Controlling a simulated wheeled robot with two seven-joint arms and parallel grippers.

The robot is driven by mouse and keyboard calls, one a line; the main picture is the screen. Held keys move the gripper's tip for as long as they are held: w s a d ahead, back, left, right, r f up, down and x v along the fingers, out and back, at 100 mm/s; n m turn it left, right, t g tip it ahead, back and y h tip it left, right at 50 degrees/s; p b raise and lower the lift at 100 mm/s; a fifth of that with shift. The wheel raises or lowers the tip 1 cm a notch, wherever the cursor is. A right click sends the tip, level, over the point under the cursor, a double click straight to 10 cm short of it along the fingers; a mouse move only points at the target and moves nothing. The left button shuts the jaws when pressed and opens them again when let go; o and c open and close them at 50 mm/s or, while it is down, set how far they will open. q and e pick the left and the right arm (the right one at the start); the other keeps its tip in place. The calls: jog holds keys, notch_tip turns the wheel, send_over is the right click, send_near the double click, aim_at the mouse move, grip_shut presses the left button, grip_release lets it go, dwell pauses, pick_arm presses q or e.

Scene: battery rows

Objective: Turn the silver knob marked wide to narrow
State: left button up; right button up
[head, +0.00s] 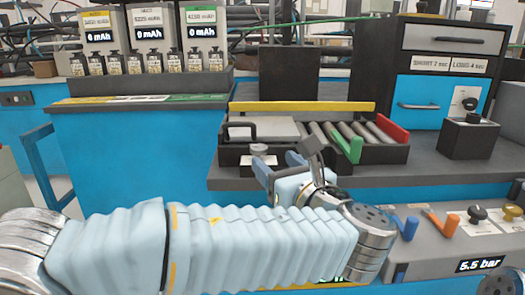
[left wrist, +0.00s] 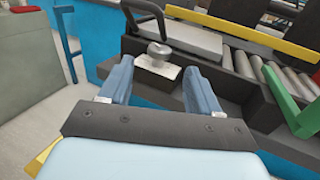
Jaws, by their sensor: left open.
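The silver knob (head: 258,149) is a short round knob on a small white plate, on the front left of the dark roller unit. It also shows in the left wrist view (left wrist: 159,50), just beyond and between the fingertips. The lettering on its plate is too small to read, so I cannot tell its setting. My left gripper (head: 278,166) is open and empty, with its two blue fingers pointing at the knob; its fingers show on either side in the left wrist view (left wrist: 158,72). I see no contact with the knob. My right gripper is not in view.
The roller unit has a black handle (head: 240,131), metal rollers (head: 338,133), a green guide (head: 349,147) and a red guide (head: 393,129). A black-knobbed box (head: 469,136) stands right. Blue and orange levers (head: 441,222) sit on the front panel. Battery packs (head: 150,40) stand back left.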

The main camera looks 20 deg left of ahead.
aim_at(262, 151)
pick_arm(q)
jog(key=x, duration=0.6)
jog(key=shift+w+a, duration=0.15)
jog(key=shift+w, duration=0.05)
jog(key=c, duration=1)
